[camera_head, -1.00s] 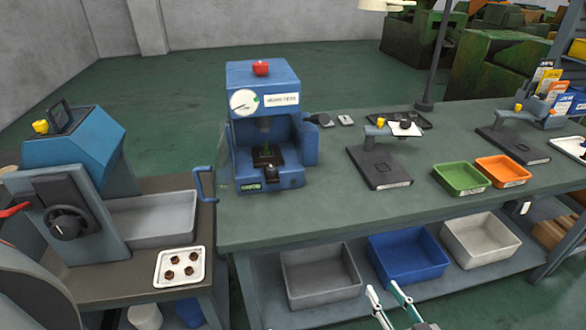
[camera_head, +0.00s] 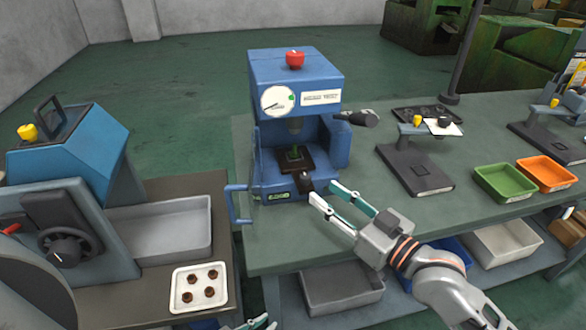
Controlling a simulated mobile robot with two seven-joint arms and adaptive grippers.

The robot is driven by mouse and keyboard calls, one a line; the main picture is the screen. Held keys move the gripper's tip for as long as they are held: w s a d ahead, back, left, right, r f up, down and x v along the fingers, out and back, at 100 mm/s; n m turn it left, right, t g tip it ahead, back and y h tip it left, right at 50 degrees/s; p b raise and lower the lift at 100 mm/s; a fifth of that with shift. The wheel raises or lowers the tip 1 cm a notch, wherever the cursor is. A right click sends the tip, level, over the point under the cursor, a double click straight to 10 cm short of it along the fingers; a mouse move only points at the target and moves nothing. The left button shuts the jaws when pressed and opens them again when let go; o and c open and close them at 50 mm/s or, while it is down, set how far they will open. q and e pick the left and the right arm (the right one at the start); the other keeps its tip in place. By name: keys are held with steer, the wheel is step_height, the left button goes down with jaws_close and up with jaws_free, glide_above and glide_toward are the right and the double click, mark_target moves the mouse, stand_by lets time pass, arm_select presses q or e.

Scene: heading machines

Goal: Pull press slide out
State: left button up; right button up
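The blue press (camera_head: 262,80) stands on the bench, with a red knob on top and a round dial on its front. Its dark slide plate (camera_head: 290,163) lies inside the press opening and bears a small green piece (camera_head: 296,152). A short black handle (camera_head: 306,184) sticks out at the slide's front. My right gripper (camera_head: 324,193) is open, its two fingertips just in front of the handle. Whether they touch it is unclear. My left gripper (camera_head: 262,322) barely shows at the bottom edge, below the bench; most of it is cut off.
A white tray with brown parts (camera_head: 199,287) lies on the left table beside a grey bin (camera_head: 160,228). A black fixture (camera_head: 415,172) and a green tray (camera_head: 505,182) stand to the right on the bench.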

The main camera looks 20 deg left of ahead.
mark_target(309, 180)
steer(key=shift+x, duration=4.05)
steer(key=shift+c, duration=0.4)
jaws_close()
